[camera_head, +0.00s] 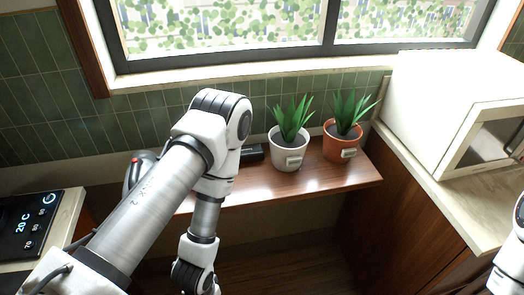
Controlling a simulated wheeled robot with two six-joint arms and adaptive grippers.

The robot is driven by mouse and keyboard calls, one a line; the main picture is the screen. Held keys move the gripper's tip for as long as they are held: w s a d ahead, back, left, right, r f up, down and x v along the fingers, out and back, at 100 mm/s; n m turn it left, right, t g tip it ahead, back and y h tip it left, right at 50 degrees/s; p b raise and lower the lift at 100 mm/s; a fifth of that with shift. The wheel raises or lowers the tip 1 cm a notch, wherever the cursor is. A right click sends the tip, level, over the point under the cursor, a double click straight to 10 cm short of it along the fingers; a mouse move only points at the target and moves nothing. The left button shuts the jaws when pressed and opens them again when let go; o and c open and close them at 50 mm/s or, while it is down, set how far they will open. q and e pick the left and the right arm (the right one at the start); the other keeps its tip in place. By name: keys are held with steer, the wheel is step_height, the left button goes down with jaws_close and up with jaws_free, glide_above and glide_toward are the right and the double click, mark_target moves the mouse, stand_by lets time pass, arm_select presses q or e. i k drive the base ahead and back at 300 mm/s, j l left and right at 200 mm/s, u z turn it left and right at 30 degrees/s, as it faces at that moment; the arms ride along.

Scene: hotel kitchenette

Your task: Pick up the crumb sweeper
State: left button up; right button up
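A small dark, box-like object (252,153) lies on the brown wooden shelf (290,188), left of the potted plants. My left arm hides part of it, and I cannot tell whether it is the crumb sweeper. A rounded grey object with a red spot (135,170) shows behind my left arm at the shelf's left end. It is mostly hidden, and I cannot tell what it is. My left arm crosses in front of the shelf and bends down to the bottom edge; its gripper is out of view. Only a piece of my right arm shows at the right edge, without its gripper.
A white-potted plant (287,150) and an orange-potted plant (341,147) stand on the shelf. A cream microwave (430,105) sits on the right counter (455,212). A black control panel (28,225) is at left. A window is behind; the shelf's front right is bare.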

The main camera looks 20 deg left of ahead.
mark_target(253, 152)
steer(key=i+l+u, duration=0.1)
steer(key=u, duration=0.35)
steer(key=l+u, duration=0.4)
steer(key=i+l+u, duration=0.1)
steer(key=u, duration=0.35)
steer(key=l+u, duration=0.4)
